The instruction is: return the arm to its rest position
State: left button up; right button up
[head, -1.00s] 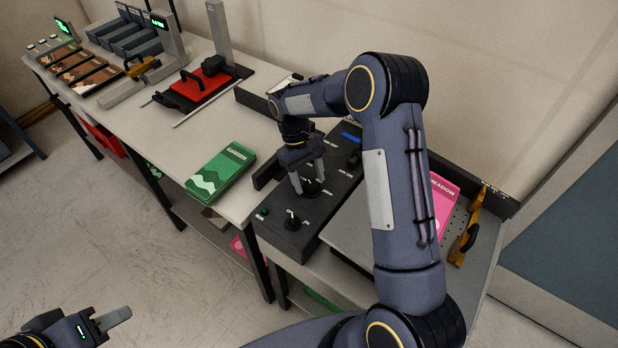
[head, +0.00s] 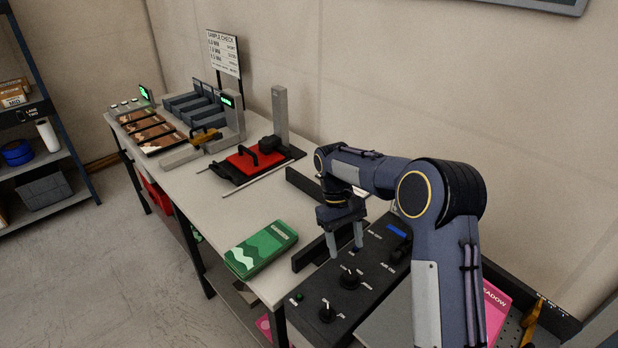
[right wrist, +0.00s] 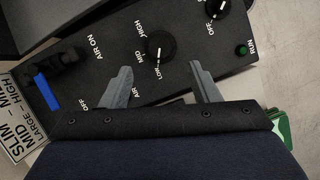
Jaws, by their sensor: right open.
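My right gripper (head: 346,250) is open and empty, pointing down above the black control panel (head: 372,290). In the right wrist view its two fingers (right wrist: 160,78) stand apart, with the LOW-MID-HIGH knob (right wrist: 160,46) beyond and between their tips. They look clear of the knob. The knob's white mark points toward LOW. In the head view that knob (head: 349,278) sits just below the fingers, and a second knob (head: 326,311) is nearer. My right arm reaches in from the lower right, elbow raised. My left gripper is out of view.
A green packet (head: 261,249) lies on the white table (head: 215,205) left of the panel. A red clamp-like fixture (head: 254,161) stands farther back. A pink packet (head: 495,308) lies right of my arm. Open floor is at left; the wall is behind.

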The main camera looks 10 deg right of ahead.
jog(key=s+d+r+m+t+y, duration=0.25)
jog(key=s+r+t, duration=0.25)
jog(key=s+r, duration=0.75)
jog(key=s+a+f+m+t+y, duration=0.1)
jog(key=s+a+t, duration=0.1)
jog(key=s, duration=0.5)
jog(key=s+a+f+m+t+y, duration=0.1)
jog(key=s+a+f+t, duration=0.1)
jog(key=s, duration=0.6)
jog(key=shift+s+f+t, duration=0.15)
jog(key=shift+s+t, duration=0.1)
jog(key=shift+t, duration=0.15)
